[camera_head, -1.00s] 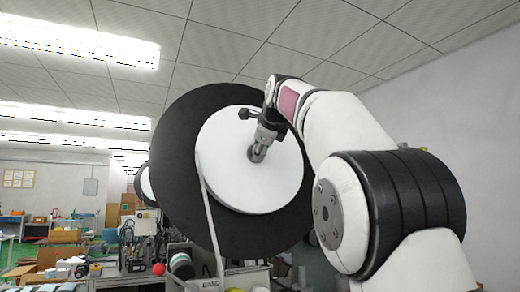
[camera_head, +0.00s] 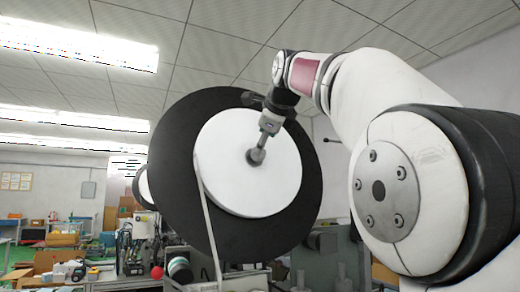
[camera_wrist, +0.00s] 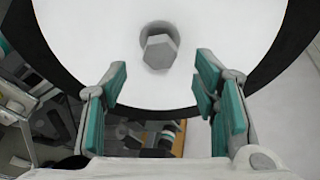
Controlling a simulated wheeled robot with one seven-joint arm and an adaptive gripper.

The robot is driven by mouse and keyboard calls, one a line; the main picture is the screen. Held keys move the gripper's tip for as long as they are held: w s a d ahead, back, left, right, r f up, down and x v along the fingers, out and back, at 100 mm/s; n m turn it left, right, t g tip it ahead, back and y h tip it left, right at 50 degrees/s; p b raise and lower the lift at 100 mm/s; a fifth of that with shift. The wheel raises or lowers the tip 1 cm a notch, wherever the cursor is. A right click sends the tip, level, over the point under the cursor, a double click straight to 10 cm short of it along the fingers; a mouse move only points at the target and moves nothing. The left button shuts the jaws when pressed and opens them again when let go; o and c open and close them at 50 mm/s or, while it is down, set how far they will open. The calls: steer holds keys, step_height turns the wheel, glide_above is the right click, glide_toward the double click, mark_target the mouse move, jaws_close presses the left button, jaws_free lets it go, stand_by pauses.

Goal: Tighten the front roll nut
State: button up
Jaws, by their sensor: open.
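The front roll nut (camera_wrist: 159,51) is a grey hexagonal head at the centre of the white roll (camera_wrist: 95,25). In the head view the white roll (camera_head: 228,178) sits in front of a large black disc (camera_head: 180,165). My gripper (camera_wrist: 161,85) is open, its teal-padded fingers to the left and right. In the wrist view the nut shows beyond the fingertips, above the gap between them, with nothing gripped.
A white strip (camera_head: 211,220) runs down from the roll's left side. Below stand machine parts, a red ball (camera_head: 157,272) and a cluttered bench at left. Grey machine blocks (camera_head: 325,255) stand below right of the disc. Open air lies in front of the roll's face.

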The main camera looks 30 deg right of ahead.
steer(key=v, duration=0.4)
steer(key=shift+s, duration=0.4)
steer(key=s+a+f+n+g+y+b, duration=0.1)
steer(key=s+a+f+n, duration=0.3)
steer(key=f, duration=1.3)
steer(key=s+a+f+n+g+y+b, duration=0.1)
steer(key=s+a+f+n+g, duration=0.3)
steer(key=s+f+n, duration=0.7)
steer(key=s+a+f+n+g+y+b, duration=0.1)
steer(key=s+a+f+n+g+b, duration=0.2)
steer(key=f, duration=2)
steer(key=s+a+n, duration=0.1)
steer(key=s+n, duration=0.4)
steer(key=n, duration=0.2)
steer(key=shift+a+f+n, duration=0.2)
steer(key=shift+n, duration=0.2)
steer(key=shift+s, duration=0.1)
steer(key=shift+c, duration=0.3)
